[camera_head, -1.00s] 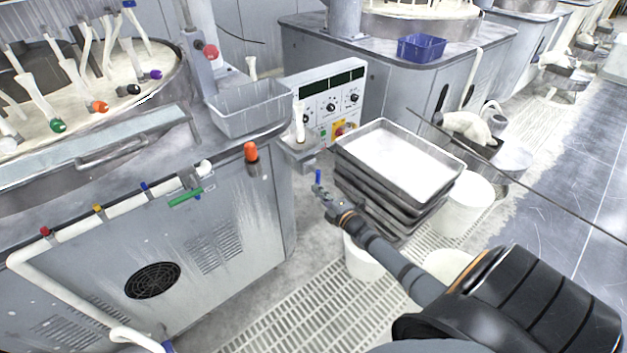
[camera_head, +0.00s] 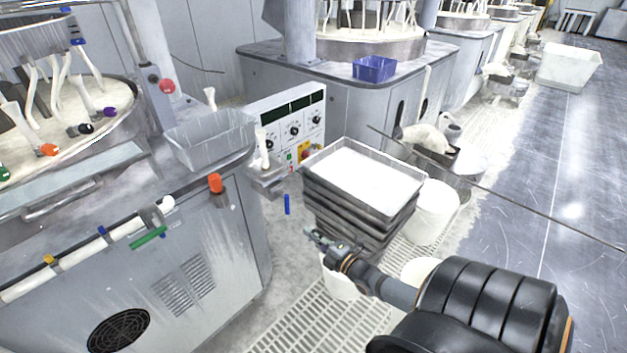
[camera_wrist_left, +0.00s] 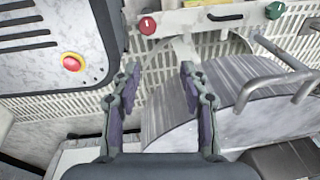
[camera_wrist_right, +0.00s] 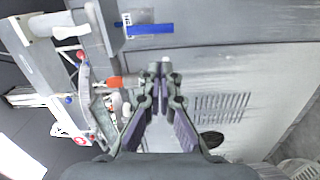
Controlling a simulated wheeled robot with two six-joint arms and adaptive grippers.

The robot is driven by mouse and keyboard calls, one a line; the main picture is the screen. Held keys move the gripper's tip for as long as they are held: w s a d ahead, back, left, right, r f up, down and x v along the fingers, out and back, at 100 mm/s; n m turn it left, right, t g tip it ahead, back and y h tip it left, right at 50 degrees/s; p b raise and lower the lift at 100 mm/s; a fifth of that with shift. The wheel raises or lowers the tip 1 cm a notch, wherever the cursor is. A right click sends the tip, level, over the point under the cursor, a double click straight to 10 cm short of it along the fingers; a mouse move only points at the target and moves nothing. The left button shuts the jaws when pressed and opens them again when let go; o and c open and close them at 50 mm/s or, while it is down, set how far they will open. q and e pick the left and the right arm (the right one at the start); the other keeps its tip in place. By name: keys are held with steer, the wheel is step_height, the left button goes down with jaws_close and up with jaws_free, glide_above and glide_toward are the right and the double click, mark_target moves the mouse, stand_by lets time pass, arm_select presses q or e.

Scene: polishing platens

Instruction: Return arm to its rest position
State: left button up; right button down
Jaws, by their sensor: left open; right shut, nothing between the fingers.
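My right arm comes in from the lower right of the head view. Its gripper (camera_head: 316,238) is shut and empty, in front of the lower left of the stacked trays in the picture. In the right wrist view the fingertips (camera_wrist_right: 160,72) meet with nothing between them, in front of a grey machine side. My left gripper (camera_wrist_left: 159,76) shows only in the left wrist view. Its fingers are apart and empty, above a pale slatted surface and a ridged grey curved part.
A stack of metal trays (camera_head: 309,172) stands beside white buckets (camera_head: 433,212). The polishing machine (camera_head: 215,265) with a grey bin (camera_head: 212,140) is at left. A thin blue piece (camera_head: 287,204) shows left of the trays. Open grey floor (camera_head: 535,150) lies at right.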

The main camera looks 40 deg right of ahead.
steer(key=shift+s, duration=0.65)
steer(key=s+f+m+g+h, duration=0.1)
steer(key=s+f+m+g, duration=0.5)
steer(key=f, duration=0.7)
steer(key=s+f+m+g+h, duration=0.2)
steer(key=s+f+m+g, duration=0.15)
steer(key=s+f, duration=0.7)
steer(key=s+a+f+m+g, duration=0.3)
steer(key=s+a+f, duration=0.3)
steer(key=s+f, duration=0.2)
steer(key=s+a+f+m+g+y+p, duration=0.1)
steer(key=s+a+f+m+g, duration=0.3)
steer(key=s, duration=0.7)
step_height(320, 180, down, 4)
steer(key=shift+s+a+f+y, duration=0.1)
steer(key=shift+s+a+y, duration=0.25)
steer(key=shift+a, duration=0.6)
steer(key=shift+m, duration=0.25)
